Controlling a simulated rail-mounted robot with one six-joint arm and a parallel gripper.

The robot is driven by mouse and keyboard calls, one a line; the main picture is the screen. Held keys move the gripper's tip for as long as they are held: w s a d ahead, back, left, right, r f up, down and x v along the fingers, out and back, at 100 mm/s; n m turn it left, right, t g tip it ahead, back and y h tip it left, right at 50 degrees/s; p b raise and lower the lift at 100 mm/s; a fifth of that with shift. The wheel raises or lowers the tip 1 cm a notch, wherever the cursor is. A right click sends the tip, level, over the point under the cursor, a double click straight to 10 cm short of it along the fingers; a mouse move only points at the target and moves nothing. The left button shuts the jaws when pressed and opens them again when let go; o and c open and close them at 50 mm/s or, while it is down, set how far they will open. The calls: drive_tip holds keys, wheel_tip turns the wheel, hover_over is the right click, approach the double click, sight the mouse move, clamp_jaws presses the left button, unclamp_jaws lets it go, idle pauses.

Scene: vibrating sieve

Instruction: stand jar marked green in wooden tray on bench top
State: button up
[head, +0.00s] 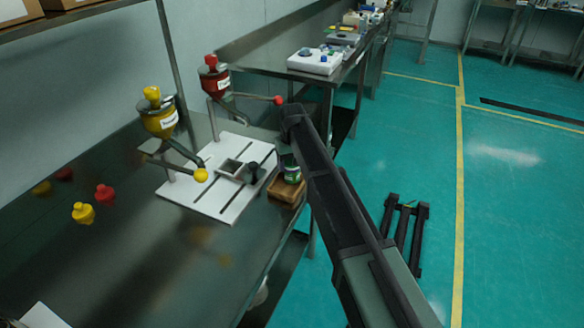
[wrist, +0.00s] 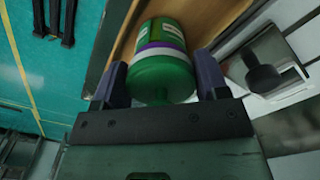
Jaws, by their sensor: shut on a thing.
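The green-marked jar (wrist: 163,58) has a green body, a white label and a purple band. In the wrist view it is between the two fingers of my gripper (wrist: 161,78), which is shut on it. The wooden tray (wrist: 202,22) lies behind the jar in that view. In the head view the jar (head: 291,170) shows at the wooden tray (head: 284,192), by the bench's right edge. I cannot tell whether its base rests on the tray floor. My gripper is hidden by my arm in the head view.
A white slotted plate (head: 205,195) with a square metal holder stands left of the tray. A yellow funnel (head: 158,118) and a red funnel (head: 215,82) stand behind, with ball-ended levers. Small yellow (head: 83,213) and red (head: 105,194) pieces lie left.

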drive_tip(key=shift+f+b, duration=0.25)
drive_tip(key=shift+b, duration=0.05)
drive_tip(key=o, duration=1)
drive_tip(key=shift+r, duration=0.15)
wheel_tip(320, 180, up, 13)
drive_tip(key=p, duration=1.3)
drive_tip(key=shift+f, duration=0.3)
drive_tip(key=s+d+m, duration=0.1)
drive_tip(key=s+d, duration=0.6)
drive_tip(key=s, duration=0.2)
drive_tip(key=s+d+m, duration=0.2)
drive_tip(key=s+d, duration=0.5)
drive_tip(key=s, duration=0.3)
drive_tip(key=s+d+m, duration=0.1)
drive_tip(key=s+d, duration=0.6)
drive_tip(key=s, duration=0.3)
drive_tip(key=shift+s+d, duration=0.1)
drive_tip(key=shift+d, duration=0.15)
